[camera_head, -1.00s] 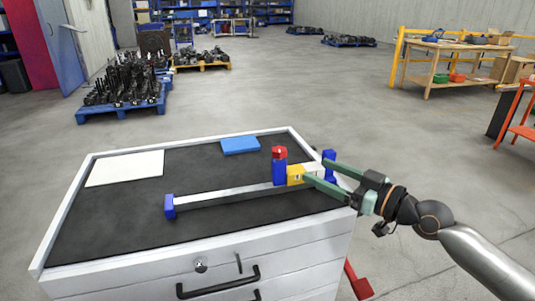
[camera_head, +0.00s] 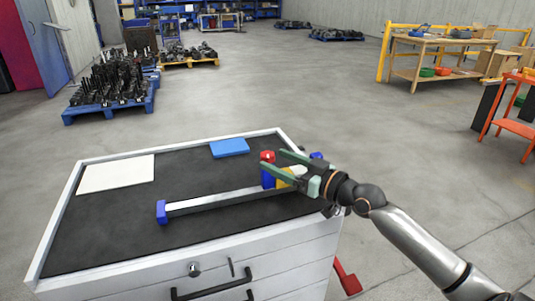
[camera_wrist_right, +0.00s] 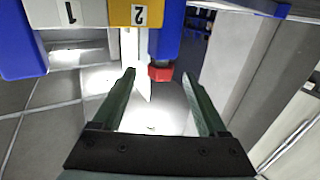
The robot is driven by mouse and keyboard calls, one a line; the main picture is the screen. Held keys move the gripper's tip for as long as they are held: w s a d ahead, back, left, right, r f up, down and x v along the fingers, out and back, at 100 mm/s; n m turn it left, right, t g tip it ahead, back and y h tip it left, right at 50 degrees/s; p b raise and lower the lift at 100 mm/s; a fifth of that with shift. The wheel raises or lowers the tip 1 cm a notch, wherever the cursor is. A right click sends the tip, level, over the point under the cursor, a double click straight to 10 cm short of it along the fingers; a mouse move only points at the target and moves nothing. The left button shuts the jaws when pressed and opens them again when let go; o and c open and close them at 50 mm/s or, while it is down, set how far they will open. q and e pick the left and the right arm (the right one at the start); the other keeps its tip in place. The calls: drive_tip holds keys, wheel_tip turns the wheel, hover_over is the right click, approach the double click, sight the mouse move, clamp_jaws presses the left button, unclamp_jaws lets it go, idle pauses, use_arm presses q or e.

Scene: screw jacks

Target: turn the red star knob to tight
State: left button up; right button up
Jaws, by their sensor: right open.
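The red star knob (camera_head: 267,156) sits on top of a blue block (camera_head: 267,178) on a long metal rail (camera_head: 215,200). A yellow block (camera_head: 283,181) is just right of it, partly hidden by my gripper. My right gripper (camera_head: 281,164) is open and empty, its fingers pointing left at the knob. In the right wrist view the red knob (camera_wrist_right: 160,73) shows between the fingertips of the open gripper (camera_wrist_right: 158,76); I cannot tell whether they touch it. The yellow block there (camera_wrist_right: 135,12) is marked 2. My left gripper is not in view.
The rail lies on the dark top of a white drawer cabinet (camera_head: 75,225), with a blue end block (camera_head: 161,212) at its left. A white sheet (camera_head: 115,173) and a blue pad (camera_head: 229,147) lie behind. Pallets and a workbench stand far off.

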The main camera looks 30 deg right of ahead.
sight(273, 159)
drive_tip(key=shift+x, duration=1.95)
clamp_jaws()
